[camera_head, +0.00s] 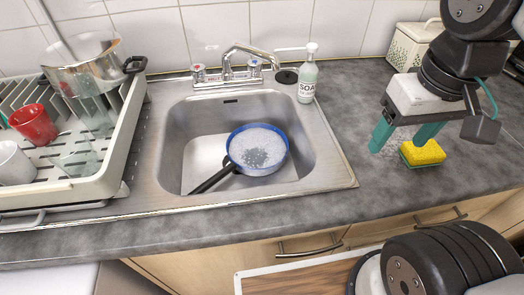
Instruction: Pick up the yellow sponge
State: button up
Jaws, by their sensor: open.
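The yellow sponge (424,152) lies flat on the grey countertop, right of the sink. It has a yellow body with a green layer along its lower edge. My gripper (402,140) is just above and to the left of the sponge, with its two teal fingers pointing down. The fingers are apart and nothing is between them. The right finger is close to the sponge's upper left side in the picture; I cannot tell whether it touches.
The steel sink (330,165) holds a blue pan (233,148) with suds. A soap bottle (308,80) stands behind the sink's right corner. A cream canister (408,45) stands behind my gripper. A dish rack (115,165) is at left. Counter between sink and sponge is clear.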

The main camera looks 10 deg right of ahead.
aim_at(431, 154)
jog(key=u, duration=0.05)
jog(key=k, duration=0.45)
jog(key=z, duration=1.05)
jog(key=i, duration=0.1)
jog(key=z, duration=0.15)
